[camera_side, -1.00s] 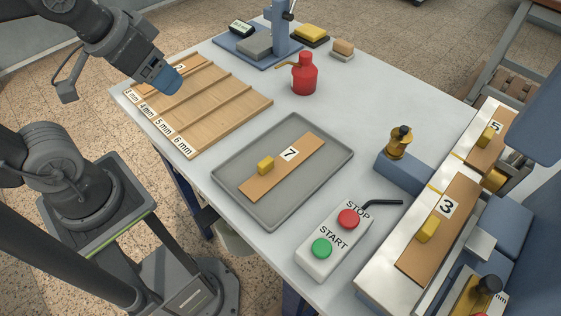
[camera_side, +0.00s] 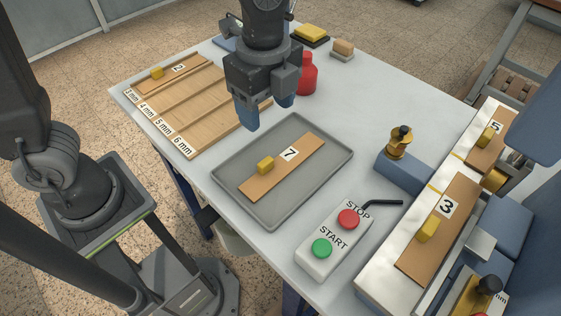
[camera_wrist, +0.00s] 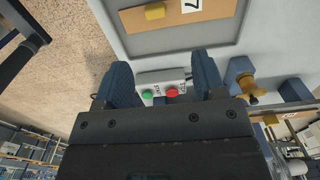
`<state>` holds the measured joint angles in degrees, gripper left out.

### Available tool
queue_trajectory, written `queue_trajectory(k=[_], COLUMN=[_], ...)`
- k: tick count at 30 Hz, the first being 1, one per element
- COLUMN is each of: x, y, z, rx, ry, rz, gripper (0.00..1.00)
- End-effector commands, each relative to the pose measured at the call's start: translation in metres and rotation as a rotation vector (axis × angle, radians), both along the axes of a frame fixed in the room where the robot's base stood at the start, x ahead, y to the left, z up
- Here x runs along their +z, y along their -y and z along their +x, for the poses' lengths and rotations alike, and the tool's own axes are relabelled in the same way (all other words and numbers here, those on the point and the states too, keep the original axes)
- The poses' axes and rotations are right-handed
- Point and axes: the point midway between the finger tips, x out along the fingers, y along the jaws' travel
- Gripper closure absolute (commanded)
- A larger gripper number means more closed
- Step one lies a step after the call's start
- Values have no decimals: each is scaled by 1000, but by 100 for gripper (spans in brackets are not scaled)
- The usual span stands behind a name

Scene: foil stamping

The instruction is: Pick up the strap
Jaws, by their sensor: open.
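The strap marked 7 (camera_side: 292,169) is a flat brown strip with a yellow block (camera_side: 265,165) on it. It lies in the grey tray (camera_side: 227,191) in the middle of the table. In the wrist view the strap (camera_wrist: 221,10) shows partly at the top, past my fingers. My gripper (camera_side: 264,110) is open and empty, above the tray's far left edge and pointing down. Other straps lie elsewhere: one marked 3 (camera_side: 421,255) and one marked 5 (camera_side: 479,151) at the right, and one marked 2 (camera_side: 184,72) in the wooden rack.
The wooden rack (camera_side: 190,110) with mm labels is at the left. A START/STOP box (camera_side: 322,262) stands right of the tray, and a red can (camera_side: 309,76) behind my gripper. A brass-topped blue fixture (camera_side: 385,170) stands at right. The table between is clear.

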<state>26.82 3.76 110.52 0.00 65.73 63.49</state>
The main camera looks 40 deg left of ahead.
Motion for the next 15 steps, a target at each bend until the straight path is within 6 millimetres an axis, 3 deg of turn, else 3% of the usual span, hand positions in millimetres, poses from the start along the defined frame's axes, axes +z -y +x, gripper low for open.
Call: queue_trajectory(k=[9, 15], x=[-60, -78], y=[-1, -1], z=[-2, -1], rx=[3, 5], ry=[-5, -1], rz=[2, 0], gripper=[36, 36])
